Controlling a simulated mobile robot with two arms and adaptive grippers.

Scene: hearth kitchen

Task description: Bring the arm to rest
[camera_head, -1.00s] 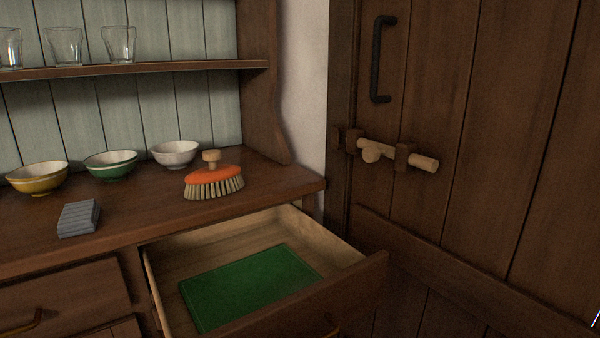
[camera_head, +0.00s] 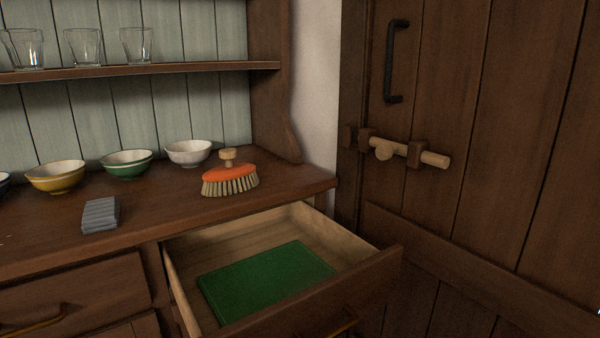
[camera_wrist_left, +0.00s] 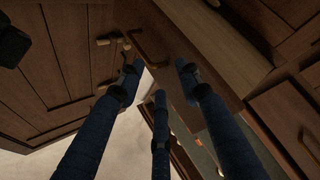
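My left gripper (camera_wrist_left: 160,85) shows in the left wrist view, with its dark blue fingers spread apart and nothing between them. It hangs in the air in front of the wooden furniture and the plank door (camera_wrist_left: 50,75). In that view a drawer handle (camera_wrist_left: 146,48) lies beyond the fingertips. No gripper shows in the head view, and my right gripper is in neither view.
An open drawer (camera_head: 350,296) holding a green book (camera_head: 265,280) juts out from the dresser (camera_head: 130,225). On the dresser top are an orange brush (camera_head: 230,180), a grey block (camera_head: 101,215) and bowls (camera_head: 127,164). A wooden bolt (camera_head: 410,151) is on the door at right.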

